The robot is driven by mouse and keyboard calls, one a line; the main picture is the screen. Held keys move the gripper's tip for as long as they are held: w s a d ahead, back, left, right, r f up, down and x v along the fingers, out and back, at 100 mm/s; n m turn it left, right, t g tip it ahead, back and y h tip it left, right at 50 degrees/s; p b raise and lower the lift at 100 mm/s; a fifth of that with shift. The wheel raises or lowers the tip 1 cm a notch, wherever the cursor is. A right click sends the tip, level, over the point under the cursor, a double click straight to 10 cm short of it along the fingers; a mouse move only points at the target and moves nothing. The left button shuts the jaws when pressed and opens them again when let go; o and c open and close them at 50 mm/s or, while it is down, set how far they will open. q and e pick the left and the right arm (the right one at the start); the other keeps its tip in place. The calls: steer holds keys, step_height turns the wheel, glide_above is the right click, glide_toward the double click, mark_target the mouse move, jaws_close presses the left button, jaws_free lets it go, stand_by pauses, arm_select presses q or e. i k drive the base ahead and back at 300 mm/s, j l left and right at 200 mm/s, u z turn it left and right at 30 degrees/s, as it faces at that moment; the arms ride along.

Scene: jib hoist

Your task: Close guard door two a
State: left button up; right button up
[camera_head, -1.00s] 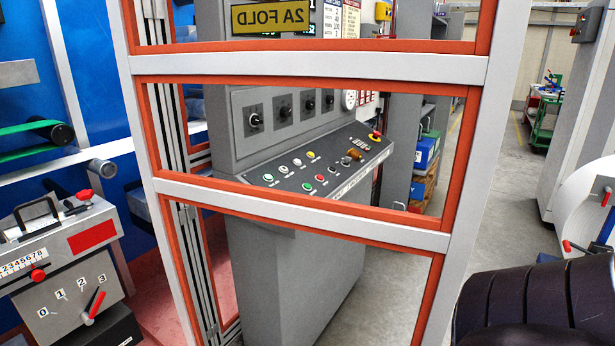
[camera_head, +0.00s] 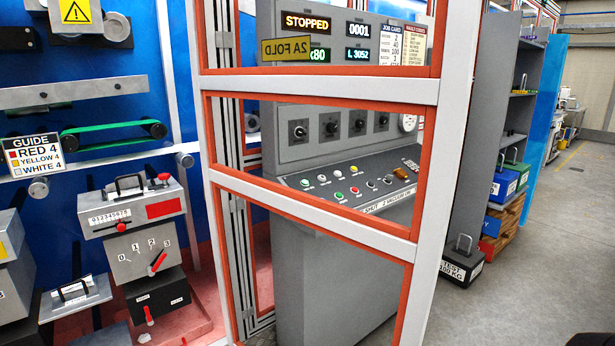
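The guard door (camera_head: 325,91) is a pale metal frame with orange-red edging and clear panels. It stands upright across the middle of the view. Its yellow 2A FOLD sign (camera_head: 286,49) reads mirrored, so I see the door from its back. The door appears swung open, away from the blue machine bay on the left. Its left edge is by an upright slotted post (camera_head: 229,210). No gripper shows; a dark shape at the bottom right edge is too cropped to tell.
A grey control console (camera_head: 315,260) stands behind the door; its display reads STOPPED. A unit with a 0-to-3 dial (camera_head: 140,255) stands at left. Shelves with bins and a test weight (camera_head: 461,263) are at right. The floor (camera_head: 540,260) at right is clear.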

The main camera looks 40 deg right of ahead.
mark_target(440, 91)
steer(key=k+l+u, duration=0.2)
steer(key=k+l, duration=0.35)
steer(key=k+l+u, duration=0.1)
steer(key=k+l, duration=0.15)
steer(key=l, duration=0.15)
steer(key=k+l+u, duration=0.1)
steer(key=k+l, duration=0.15)
steer(key=l, duration=0.15)
steer(key=k+l+u, duration=0.1)
steer(key=l, duration=0.35)
steer(key=k+l, duration=0.1)
steer(key=l, duration=0.3)
steer(key=l+u, duration=0.2)
steer(key=l, duration=0.7)
steer(key=i+l, duration=0.1)
steer(key=l, duration=0.25)
steer(key=i+l, duration=0.1)
steer(key=l, duration=0.3)
steer(key=i+l+u, duration=0.1)
steer(key=l, duration=0.25)
steer(key=j, duration=0.35)
steer(key=i+j+u, duration=0.1)
steer(key=j, duration=0.2)
